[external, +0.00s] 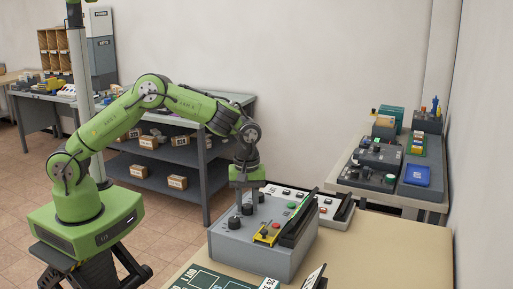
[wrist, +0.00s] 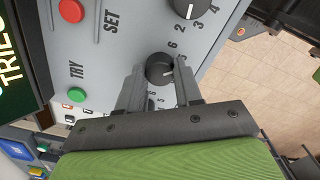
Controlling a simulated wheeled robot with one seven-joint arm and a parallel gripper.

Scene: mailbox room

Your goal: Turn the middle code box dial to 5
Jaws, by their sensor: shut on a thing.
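The grey code box (external: 255,262) stands on the near table, with black round dials on its sloped top. My gripper (external: 240,203) points down over the dials. In the wrist view, my gripper (wrist: 158,75) has one finger on each side of a black dial (wrist: 160,67) and is shut on it. A white mark on this dial points to the right in the picture. Another dial (wrist: 187,6) with printed numbers shows at the top edge. The fingers hide part of the number ring around the held dial, so its setting is not readable.
A red button (wrist: 71,11) by SET and a green button (wrist: 69,119) by TRY sit beside the dials. A dark green board (external: 212,279) lies in front of the box. A side table (external: 352,190) with more devices is at the right.

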